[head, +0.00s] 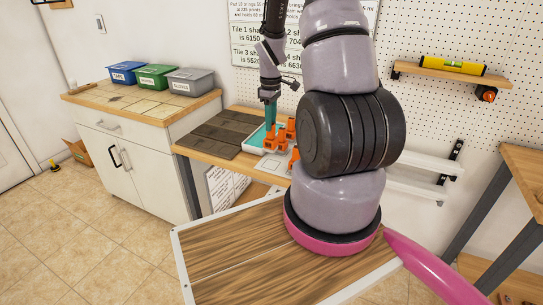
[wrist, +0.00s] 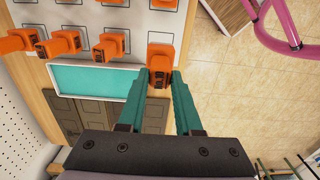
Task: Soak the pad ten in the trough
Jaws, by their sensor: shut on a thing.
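My gripper (wrist: 161,80) is shut on an orange block-shaped pad (wrist: 160,58), with one teal finger on each side of it. The pad has dark markings that I cannot read, so I cannot tell its number. The trough (wrist: 92,83) is a shallow white-rimmed tray with a teal inside. In the wrist view it lies just left of the held pad. In the head view the trough (head: 255,139) is on the workbench, and my gripper (head: 270,124) points down near it. The pad's underside and its height above the bench are hidden.
Several other orange pads (wrist: 60,43) stand along the trough's edge, near white plates with square outlines. Dark tiles (head: 225,129) lie left of the trough. Blue, green and grey bins (head: 157,77) stand on a left cabinet. A yellow level (head: 453,65) rests on a wall shelf.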

